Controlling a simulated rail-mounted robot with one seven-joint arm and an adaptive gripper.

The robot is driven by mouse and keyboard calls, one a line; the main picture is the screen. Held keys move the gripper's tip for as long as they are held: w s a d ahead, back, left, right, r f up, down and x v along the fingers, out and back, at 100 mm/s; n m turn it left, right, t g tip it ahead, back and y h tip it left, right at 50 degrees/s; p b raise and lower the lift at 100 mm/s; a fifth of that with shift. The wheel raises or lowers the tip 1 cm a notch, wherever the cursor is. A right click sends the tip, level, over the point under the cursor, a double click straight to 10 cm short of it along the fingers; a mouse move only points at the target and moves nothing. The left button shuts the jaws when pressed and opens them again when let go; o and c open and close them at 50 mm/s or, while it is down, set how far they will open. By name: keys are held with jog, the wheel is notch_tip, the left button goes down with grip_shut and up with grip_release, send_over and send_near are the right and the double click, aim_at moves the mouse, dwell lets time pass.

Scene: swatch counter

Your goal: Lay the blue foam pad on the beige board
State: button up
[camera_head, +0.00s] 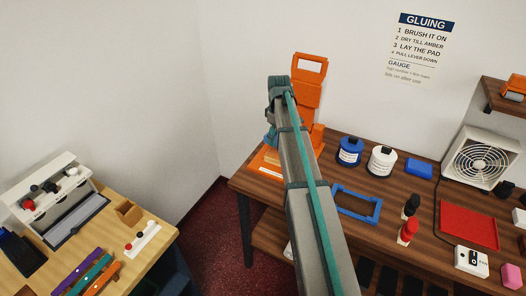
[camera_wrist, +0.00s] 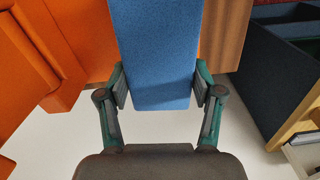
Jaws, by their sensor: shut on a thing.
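In the wrist view my gripper (camera_wrist: 160,88) is shut on the blue foam pad (camera_wrist: 153,45), with one finger against each side. The pad extends away from the palm, and its far end is cut off by the frame. In the head view my gripper (camera_head: 271,137) is at the orange press (camera_head: 307,95), mostly hidden behind my own arm. The pad cannot be made out there. A pale strip (camera_head: 269,171) shows at the press's orange base; I cannot tell whether it is the beige board.
A fan (camera_head: 480,158) stands at right. A light wood table (camera_head: 150,250) is at left.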

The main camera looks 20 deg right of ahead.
jog(key=shift+w+d+n, duration=0.6)
jog(key=shift+w+d, duration=0.35)
jog(key=shift+w, duration=0.1)
jog(key=shift+f+b, duration=1.65)
jog(key=shift+f, duration=1.05)
jog(key=shift+f+b, duration=0.35)
jog(key=shift+f, duration=0.8)
jog(key=shift+f, duration=0.6)
jog(key=o, duration=1)
jog(key=shift+r, duration=0.15)
